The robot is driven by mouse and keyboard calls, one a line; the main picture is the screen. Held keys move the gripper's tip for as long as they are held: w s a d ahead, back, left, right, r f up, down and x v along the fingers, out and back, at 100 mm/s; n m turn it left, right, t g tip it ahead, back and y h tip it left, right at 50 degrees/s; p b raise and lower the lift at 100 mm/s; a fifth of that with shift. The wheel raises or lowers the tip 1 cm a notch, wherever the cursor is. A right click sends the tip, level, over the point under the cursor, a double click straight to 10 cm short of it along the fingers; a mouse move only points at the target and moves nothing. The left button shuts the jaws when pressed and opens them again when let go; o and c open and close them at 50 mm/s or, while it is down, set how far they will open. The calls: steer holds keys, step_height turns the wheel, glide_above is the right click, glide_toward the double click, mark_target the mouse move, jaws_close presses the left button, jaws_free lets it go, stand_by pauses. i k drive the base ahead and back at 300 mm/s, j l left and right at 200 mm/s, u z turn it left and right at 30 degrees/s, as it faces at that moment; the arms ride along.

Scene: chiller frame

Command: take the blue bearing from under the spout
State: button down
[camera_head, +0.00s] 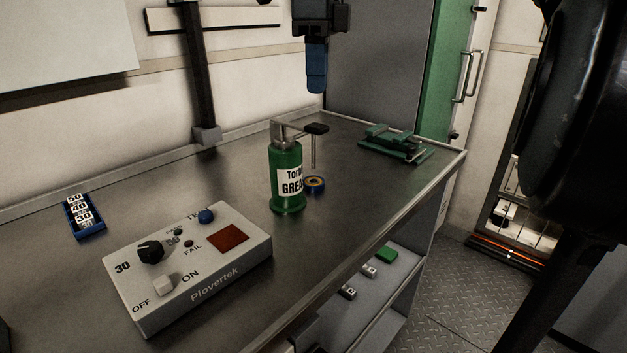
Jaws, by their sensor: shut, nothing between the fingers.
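The blue bearing (315,190) lies flat on the steel bench beside the foot of a green grease dispenser (288,204). It is a small blue ring with a tan-orange inner part. The thin spout (314,153) hangs down over it from the dispenser's head, with its lower end above the bearing. A black pad (317,128) tops the spout side. My gripper (316,90), black with blue fingers, points down above and behind the dispenser. Its fingers are together and empty, apart from the bearing and dispenser.
A grey control box (202,265) stands at the front left, and a blue tray of number tiles (84,217) lies at the left. A green vise (394,144) sits at the back right. Bench surface between dispenser and vise is clear. Small blocks lie on a lower shelf (388,289).

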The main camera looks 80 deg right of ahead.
mark_target(312, 183)
steer(key=z, duration=1.3)
